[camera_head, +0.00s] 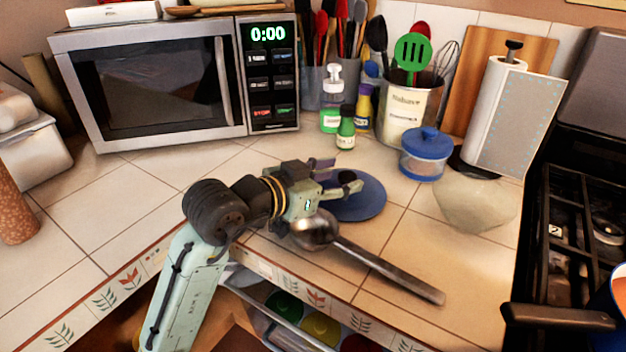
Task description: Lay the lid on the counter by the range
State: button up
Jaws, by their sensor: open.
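A round, flat blue lid (368,205) lies on the tiled counter (420,240), partly hidden behind my gripper. My gripper (343,174) is open, with its fingers pointing right, over or beside the lid's upper left part. Nothing shows between the fingers, and I cannot tell whether they touch the lid. A second blue lid (425,139) with a knob sits on a small glass jar (421,166) farther back. The black range (580,215) stands at the right edge of the counter.
A metal ladle (380,268) lies just in front of my gripper. A pale bowl (476,204), a paper towel roll (505,118), a utensil crock (408,112) and small bottles (345,132) stand behind. A microwave (150,85) stands back left. Counter right of the ladle is clear.

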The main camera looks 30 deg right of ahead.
jog(key=b+v, duration=0.1)
jog(key=v, duration=0.5)
jog(key=b+v, duration=0.1)
jog(key=v, duration=0.5)
jog(key=shift+r, duration=0.25)
jog(key=shift+r, duration=0.1)
